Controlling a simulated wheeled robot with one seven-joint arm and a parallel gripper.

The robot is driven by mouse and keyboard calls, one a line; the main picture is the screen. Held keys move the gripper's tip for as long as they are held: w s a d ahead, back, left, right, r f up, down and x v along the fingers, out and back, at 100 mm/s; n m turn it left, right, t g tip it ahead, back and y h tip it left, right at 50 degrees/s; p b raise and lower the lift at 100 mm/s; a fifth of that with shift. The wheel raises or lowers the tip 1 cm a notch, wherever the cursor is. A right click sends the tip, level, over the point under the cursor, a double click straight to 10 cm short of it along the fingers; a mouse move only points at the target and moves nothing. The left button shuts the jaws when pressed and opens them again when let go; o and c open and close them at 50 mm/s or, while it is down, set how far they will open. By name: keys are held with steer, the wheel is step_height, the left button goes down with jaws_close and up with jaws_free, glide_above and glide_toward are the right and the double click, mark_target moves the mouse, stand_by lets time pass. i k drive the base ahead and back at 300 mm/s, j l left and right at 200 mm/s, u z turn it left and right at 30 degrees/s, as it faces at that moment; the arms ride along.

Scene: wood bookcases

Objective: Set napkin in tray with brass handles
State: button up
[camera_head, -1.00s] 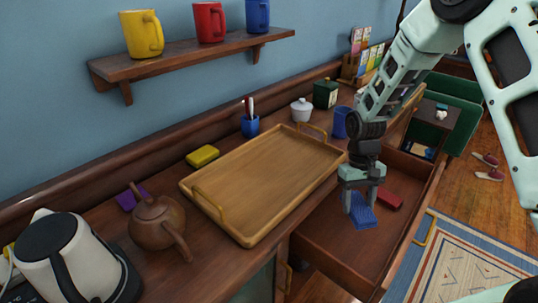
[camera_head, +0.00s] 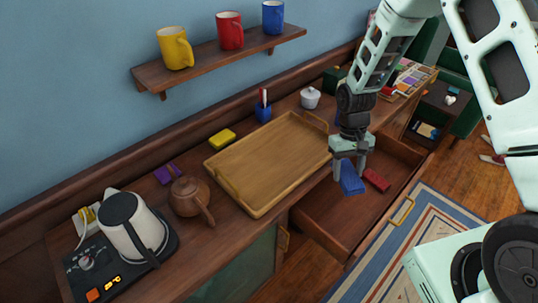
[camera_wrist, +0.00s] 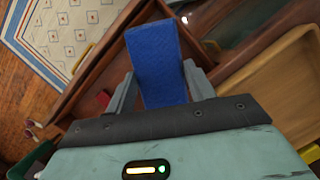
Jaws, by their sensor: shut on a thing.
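A folded blue napkin (camera_head: 351,181) hangs from my gripper (camera_head: 350,165), which is shut on it above the open drawer. The wrist view shows the napkin (camera_wrist: 157,60) between the two grey fingers. The wooden tray with brass handles (camera_head: 262,165) lies on the cabinet top, left of my gripper in the head view. Its surface looks empty. The tray also shows at the right of the wrist view (camera_wrist: 270,90).
The open drawer (camera_head: 335,220) holds a red folded item (camera_head: 377,180). Around the tray stand a brown teapot (camera_head: 188,197), a yellow block (camera_head: 222,139), a blue pen cup (camera_head: 263,112) and a white lidded pot (camera_head: 310,97). A kettle (camera_head: 130,222) stands farther left.

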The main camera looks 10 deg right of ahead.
mark_target(300, 140)
steer(key=k+l+u, duration=0.1)
steer(key=l+u, duration=0.3)
steer(key=k+l+u, duration=0.15)
steer(key=u, duration=0.2)
steer(key=k+l+u, duration=0.2)
steer(key=u, duration=0.2)
steer(key=k+l+u, duration=0.2)
steer(key=u, duration=0.2)
